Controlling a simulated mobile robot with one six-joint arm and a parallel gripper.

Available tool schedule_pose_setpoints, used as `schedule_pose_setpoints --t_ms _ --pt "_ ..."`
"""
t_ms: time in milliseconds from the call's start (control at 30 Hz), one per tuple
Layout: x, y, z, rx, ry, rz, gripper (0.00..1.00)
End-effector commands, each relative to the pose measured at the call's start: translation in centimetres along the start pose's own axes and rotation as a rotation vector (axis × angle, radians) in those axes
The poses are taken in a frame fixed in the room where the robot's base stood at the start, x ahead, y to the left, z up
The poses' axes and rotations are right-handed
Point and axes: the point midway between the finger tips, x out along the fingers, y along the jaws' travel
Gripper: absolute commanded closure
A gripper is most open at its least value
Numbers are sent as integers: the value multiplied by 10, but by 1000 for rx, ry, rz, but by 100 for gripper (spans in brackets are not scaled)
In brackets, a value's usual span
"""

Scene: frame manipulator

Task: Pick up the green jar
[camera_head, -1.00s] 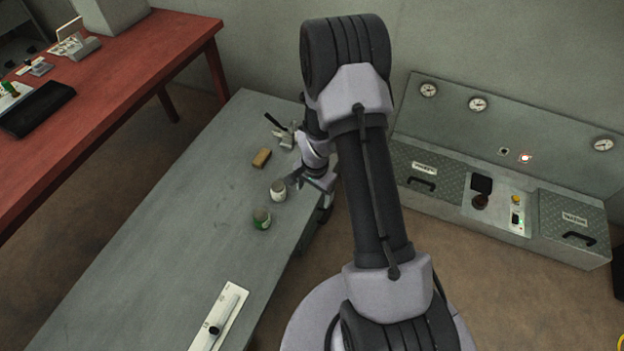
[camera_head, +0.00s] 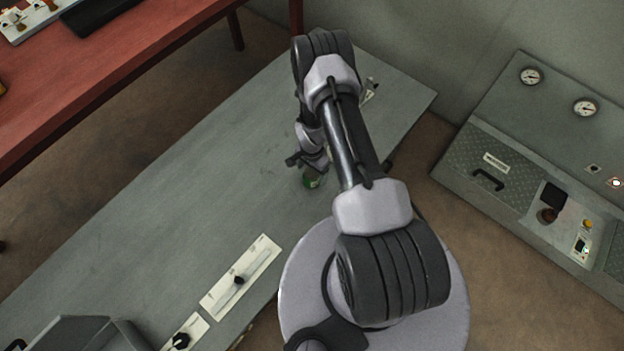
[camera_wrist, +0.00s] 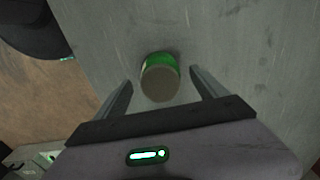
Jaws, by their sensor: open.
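The green jar (camera_wrist: 159,78) stands on the grey table in the wrist view, with its round grey-brown lid toward the camera and its green side showing behind. My gripper (camera_wrist: 160,88) is open, with one finger on each side of the jar and a gap to each. In the head view the green jar (camera_head: 311,181) shows just below my gripper (camera_head: 308,165), partly hidden by it. I cannot tell how far above the table the fingertips are.
The grey table (camera_head: 180,190) is mostly clear to the left. A white panel with a slider (camera_head: 240,277) lies nearer on it. A red table (camera_head: 120,60) stands at upper left, and a metal console with gauges (camera_head: 520,160) stands at right.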

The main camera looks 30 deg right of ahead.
Motion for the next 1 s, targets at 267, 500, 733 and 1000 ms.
schedule_pose_setpoints --t_ms 267,500,733,1000 --pt "12 0 0 0 0 0 22" --pt "12 1 0 0 0 0 69" --pt "12 0 0 0 0 0 97" --pt "2 0 0 0 0 0 97"
